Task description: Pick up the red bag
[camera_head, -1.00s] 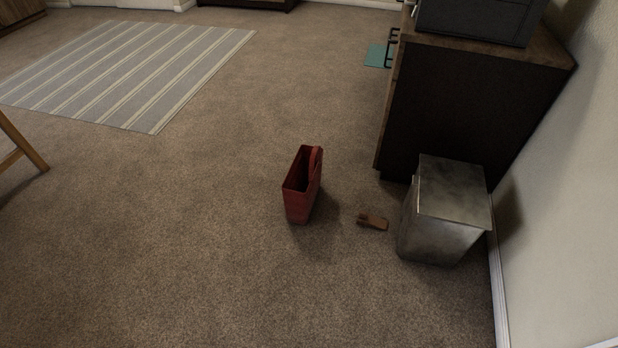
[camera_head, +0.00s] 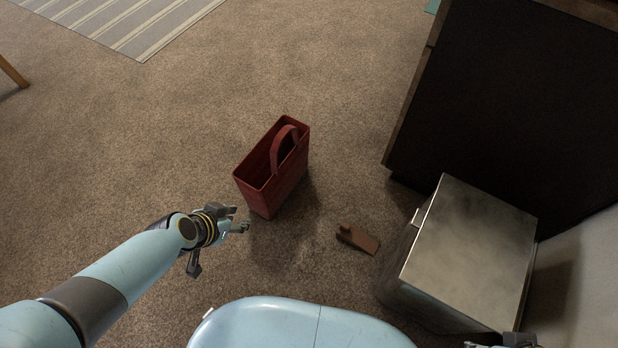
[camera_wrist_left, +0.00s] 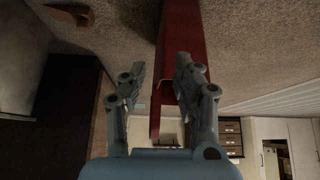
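The red bag (camera_head: 276,183) stands upright on the carpet near the middle of the head view. It has an open top and an arched handle. My left gripper (camera_head: 240,219) is just left of the bag's near lower end, low above the carpet, with its fingers apart and empty. In the left wrist view the red bag (camera_wrist_left: 182,35) is close beyond the fingers, partly hidden by the right-hand finger; the left gripper (camera_wrist_left: 160,75) is open there. Whether a finger touches the bag I cannot tell. A small part of my right gripper (camera_head: 515,342) shows at the bottom edge.
A small brown object (camera_head: 358,239) lies on the carpet right of the bag. A metal bin (camera_head: 470,250) stands farther right, beside a dark cabinet (camera_head: 510,100). A striped rug (camera_head: 130,25) is at the far left. The carpet left of and behind the bag is clear.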

